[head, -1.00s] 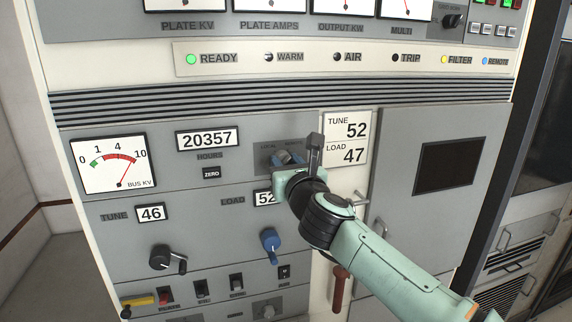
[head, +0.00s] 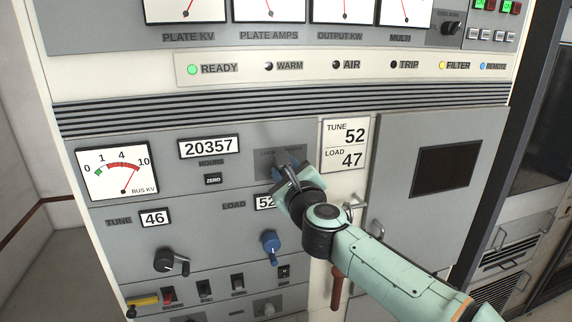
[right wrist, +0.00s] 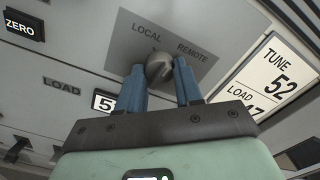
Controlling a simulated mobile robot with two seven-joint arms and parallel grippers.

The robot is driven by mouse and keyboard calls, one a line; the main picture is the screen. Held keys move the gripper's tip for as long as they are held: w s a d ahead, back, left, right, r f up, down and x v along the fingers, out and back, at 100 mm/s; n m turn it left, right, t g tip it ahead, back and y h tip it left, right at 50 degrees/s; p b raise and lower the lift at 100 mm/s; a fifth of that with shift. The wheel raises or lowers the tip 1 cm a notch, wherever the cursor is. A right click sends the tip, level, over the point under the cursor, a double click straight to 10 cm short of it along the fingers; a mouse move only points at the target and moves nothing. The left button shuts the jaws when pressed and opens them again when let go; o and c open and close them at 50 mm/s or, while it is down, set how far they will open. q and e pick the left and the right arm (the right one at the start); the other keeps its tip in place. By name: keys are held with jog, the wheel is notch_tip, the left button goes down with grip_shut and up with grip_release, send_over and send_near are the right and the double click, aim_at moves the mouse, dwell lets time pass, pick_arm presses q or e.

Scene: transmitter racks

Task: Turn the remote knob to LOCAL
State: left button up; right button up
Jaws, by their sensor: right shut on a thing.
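The remote knob (right wrist: 160,67) is a dark, rounded knob on a grey plate (right wrist: 187,42) with LOCAL printed at left and REMOTE at right. In the right wrist view, my right gripper (right wrist: 160,72) has its two blue fingers on either side of the knob, shut on it. In the head view, my right gripper (head: 286,170) is tilted against the panel at this plate and hides the knob and most of the lettering. I cannot tell exactly which label the knob points to. The REMOTE lamp (head: 484,66) is blue. My left gripper is not in view.
Below are the black crank (head: 165,260), blue load knob (head: 270,243) and a row of switches. A TUNE/LOAD card (head: 345,144) and a door handle (head: 377,228) lie right of the plate. A red handle (head: 337,288) hangs below my arm.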

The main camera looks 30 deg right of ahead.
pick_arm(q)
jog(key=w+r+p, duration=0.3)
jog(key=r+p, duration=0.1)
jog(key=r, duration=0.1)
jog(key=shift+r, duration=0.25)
pick_arm(e)
jog(key=shift+n, duration=5.2)
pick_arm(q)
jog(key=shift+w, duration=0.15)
pick_arm(e)
jog(key=shift+n, duration=0.3)
jog(key=o, duration=1)
jog(key=shift+o, duration=0.2)
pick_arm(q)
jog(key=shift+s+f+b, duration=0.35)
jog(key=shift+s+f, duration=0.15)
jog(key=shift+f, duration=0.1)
pick_arm(e)
jog(key=v, duration=1.3)
jog(key=shift+s, duration=0.25)
